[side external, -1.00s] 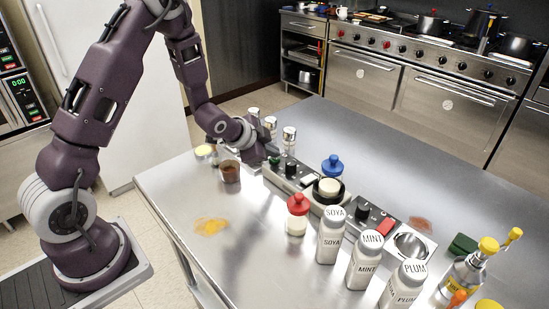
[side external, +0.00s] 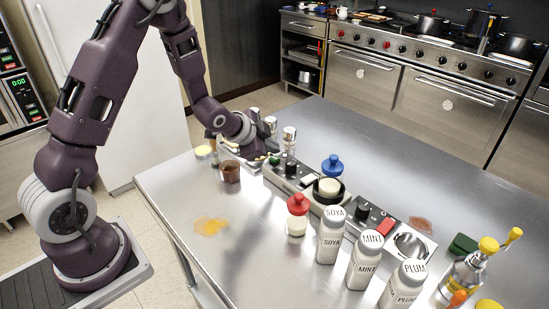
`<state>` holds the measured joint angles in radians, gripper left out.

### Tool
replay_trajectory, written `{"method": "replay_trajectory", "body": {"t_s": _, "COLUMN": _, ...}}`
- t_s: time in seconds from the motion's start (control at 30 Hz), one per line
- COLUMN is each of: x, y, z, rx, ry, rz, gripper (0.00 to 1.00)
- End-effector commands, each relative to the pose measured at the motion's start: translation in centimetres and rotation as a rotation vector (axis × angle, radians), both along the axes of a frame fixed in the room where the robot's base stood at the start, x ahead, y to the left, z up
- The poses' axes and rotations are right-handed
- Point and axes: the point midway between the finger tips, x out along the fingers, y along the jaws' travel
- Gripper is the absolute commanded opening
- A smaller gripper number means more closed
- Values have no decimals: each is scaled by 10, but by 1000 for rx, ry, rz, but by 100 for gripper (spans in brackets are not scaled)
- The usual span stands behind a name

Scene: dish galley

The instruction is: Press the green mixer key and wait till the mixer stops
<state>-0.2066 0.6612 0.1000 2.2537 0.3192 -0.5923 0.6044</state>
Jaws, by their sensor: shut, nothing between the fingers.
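A long grey console (side external: 283,181) lies across the steel counter, with black knobs, a round cream-topped cup (side external: 329,187) in a dark ring, and a red key (side external: 386,228). A small green key (side external: 274,160) shows at the console's far left end. My gripper (side external: 268,154) is shut and empty, pointing down right at that end, close by the green key. I cannot tell whether its fingertips touch the key. Whether the mixer is running cannot be seen.
Shakers labelled SOYA (side external: 331,236), MINT (side external: 365,262) and PLUM (side external: 403,287) stand in front of the console, with a red-capped jar (side external: 297,215). A blue-capped jar (side external: 332,166) stands behind it. A brown cup (side external: 230,171) is left of my gripper. The front-left counter is clear except an orange spill (side external: 210,226).

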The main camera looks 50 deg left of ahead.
Motion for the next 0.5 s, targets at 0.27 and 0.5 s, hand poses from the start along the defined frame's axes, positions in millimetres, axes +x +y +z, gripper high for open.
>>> {"method": "replay_trajectory", "body": {"t_s": 0.27, "x": 0, "y": 0, "z": 2, "rx": 0, "ry": -1, "rz": -1, "gripper": 0}}
{"method": "replay_trajectory", "body": {"t_s": 0.5, "x": 1, "y": 0, "z": 26, "rx": 0, "ry": -4, "rz": 1, "gripper": 0}}
